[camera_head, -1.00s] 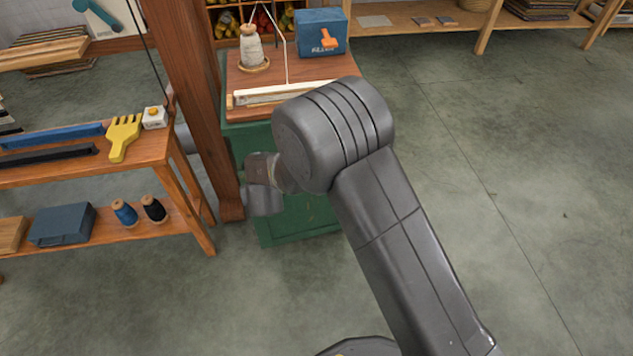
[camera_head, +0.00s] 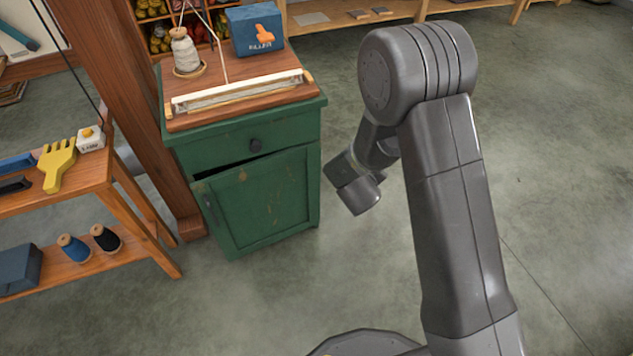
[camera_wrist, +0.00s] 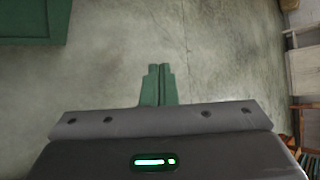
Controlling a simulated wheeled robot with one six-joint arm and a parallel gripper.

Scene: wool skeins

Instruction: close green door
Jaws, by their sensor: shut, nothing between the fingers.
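The green door (camera_head: 262,200) is the lower front of a small green cabinet (camera_head: 222,145). It stands slightly ajar: its left edge sits out from the frame and a dark gap shows along its top left. Its right side lies close to the cabinet. My gripper (camera_wrist: 160,68) is shut and empty, its two fingers together over bare floor in the wrist view. In the head view my wrist is to the right of the cabinet, apart from the door, and the fingertips cannot be made out. A green piece of furniture (camera_wrist: 35,22) shows at the wrist view's top left.
A wooden post (camera_head: 130,90) and a low wooden bench (camera_head: 140,225) stand left of the cabinet. The floor in front and to the right is clear. Shelves line the back.

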